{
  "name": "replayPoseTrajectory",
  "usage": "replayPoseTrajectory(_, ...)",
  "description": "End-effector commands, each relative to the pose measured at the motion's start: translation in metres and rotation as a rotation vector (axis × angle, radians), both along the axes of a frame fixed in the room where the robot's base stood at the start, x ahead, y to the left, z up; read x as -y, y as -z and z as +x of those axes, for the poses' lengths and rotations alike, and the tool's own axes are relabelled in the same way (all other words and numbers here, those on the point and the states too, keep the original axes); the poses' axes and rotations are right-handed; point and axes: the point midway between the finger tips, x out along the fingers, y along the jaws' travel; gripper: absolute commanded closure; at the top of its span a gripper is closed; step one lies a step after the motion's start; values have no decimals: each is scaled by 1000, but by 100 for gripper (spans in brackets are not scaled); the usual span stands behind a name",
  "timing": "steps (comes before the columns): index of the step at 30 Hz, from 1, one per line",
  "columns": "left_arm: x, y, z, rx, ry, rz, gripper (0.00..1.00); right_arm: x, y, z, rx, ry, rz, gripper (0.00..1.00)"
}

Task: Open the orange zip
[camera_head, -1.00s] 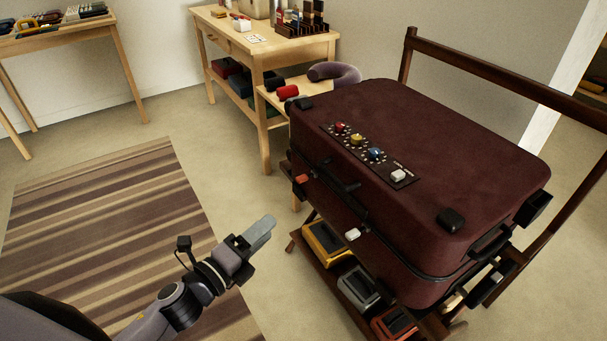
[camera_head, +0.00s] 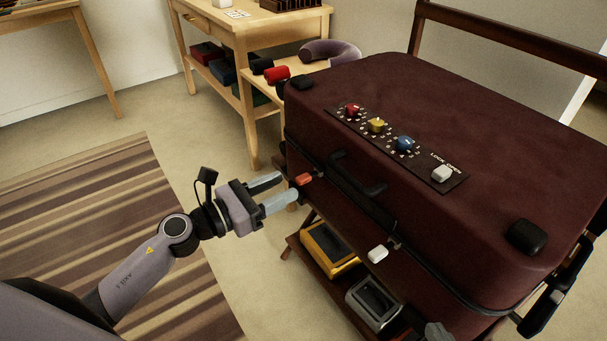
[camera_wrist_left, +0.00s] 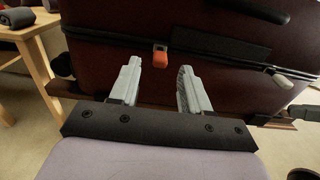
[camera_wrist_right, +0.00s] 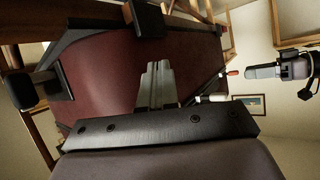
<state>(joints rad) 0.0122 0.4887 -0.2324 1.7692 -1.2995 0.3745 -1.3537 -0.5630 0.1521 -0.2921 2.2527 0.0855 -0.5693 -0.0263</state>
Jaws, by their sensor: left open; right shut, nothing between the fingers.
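The dark red suitcase (camera_head: 450,130) lies on a wooden cart. The orange zip pull (camera_head: 304,179) hangs on its front seam near the left corner. My left gripper (camera_head: 284,186) is open, its fingertips just short of the orange pull. In the left wrist view the orange pull (camera_wrist_left: 160,54) sits centrally ahead, in line with the gap between the fingers. A white zip pull (camera_head: 377,254) is further right along the seam. My right gripper (camera_wrist_right: 157,68) is shut and empty, near the suitcase; its grey tip shows at the bottom of the head view (camera_head: 440,333).
The suitcase top has a dial panel (camera_head: 400,148) with red, yellow, blue and white knobs. A black handle (camera_head: 355,178) projects from the front. Yellow (camera_head: 328,247) and grey (camera_head: 373,302) boxes sit on the cart's lower shelf. Floor and a striped rug (camera_head: 90,230) lie left.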

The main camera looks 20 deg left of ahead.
Motion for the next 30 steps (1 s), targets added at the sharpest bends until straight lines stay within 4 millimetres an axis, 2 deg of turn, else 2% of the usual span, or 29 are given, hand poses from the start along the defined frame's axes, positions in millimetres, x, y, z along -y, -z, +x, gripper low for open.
replayPoseTrajectory(12, 33, -1, 42, -1, -1, -6, 53, 1, 0, -1, -1, 2, -7, 100)
replayPoseTrajectory(18, 40, -1, 50, -1, -1, -5, 53, 1, 0, -1, 0, 2, -6, 100)
replayPoseTrajectory(25, 40, -1, 51, -2, -1, -5, 53, 1, 0, 0, 0, 2, -6, 100)
replayPoseTrajectory(26, 40, -1, 51, -2, -1, -5, 56, 1, 0, 0, 0, 2, -6, 100)
replayPoseTrajectory(27, 40, -1, 51, -2, -1, -5, 69, 1, 0, 0, 0, 2, -6, 100)
replayPoseTrajectory(30, 40, -1, 51, -2, -1, -5, 100, 1, 0, 0, 0, 2, -6, 100)
